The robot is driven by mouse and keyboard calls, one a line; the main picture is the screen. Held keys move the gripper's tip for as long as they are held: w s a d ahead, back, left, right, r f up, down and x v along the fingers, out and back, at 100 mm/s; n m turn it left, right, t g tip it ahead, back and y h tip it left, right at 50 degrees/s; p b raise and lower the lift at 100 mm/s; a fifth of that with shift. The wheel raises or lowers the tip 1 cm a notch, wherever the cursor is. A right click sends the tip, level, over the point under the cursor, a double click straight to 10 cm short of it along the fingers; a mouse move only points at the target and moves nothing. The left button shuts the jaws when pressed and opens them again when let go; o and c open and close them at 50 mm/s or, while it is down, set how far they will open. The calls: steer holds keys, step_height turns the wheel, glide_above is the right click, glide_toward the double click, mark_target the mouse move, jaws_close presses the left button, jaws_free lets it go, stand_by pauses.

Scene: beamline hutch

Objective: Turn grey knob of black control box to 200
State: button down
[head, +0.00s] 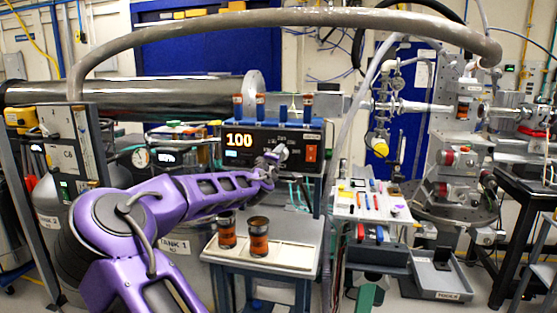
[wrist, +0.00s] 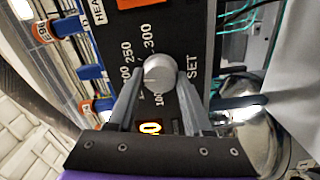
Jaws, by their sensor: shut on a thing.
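The black control box (head: 245,143) stands on a bench in the middle of the head view, its orange display reading 100. Its grey knob (wrist: 160,72) is round and pale in the wrist view, with printed numbers around it; 100, 250 and 300 are readable. Other numbers are partly hidden by a finger. My gripper (head: 272,157) reaches the box's front from the left. In the wrist view my gripper (wrist: 159,84) has one finger on each side of the knob and is shut on it. The knob's pointer cannot be made out.
A red switch (head: 312,153) is right of the knob. Two amber jars (head: 259,240) stand on a tray below my forearm. A thick grey hose (head: 290,18) arches overhead. A tool tray (head: 370,205) is at right.

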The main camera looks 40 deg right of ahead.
steer(key=shift+n, duration=0.7)
steer(key=shift+c, duration=1.5)
jaws_free()
steer(key=v, duration=1.7)
steer(key=shift+s, duration=0.25)
steer(key=shift+a, duration=0.15)
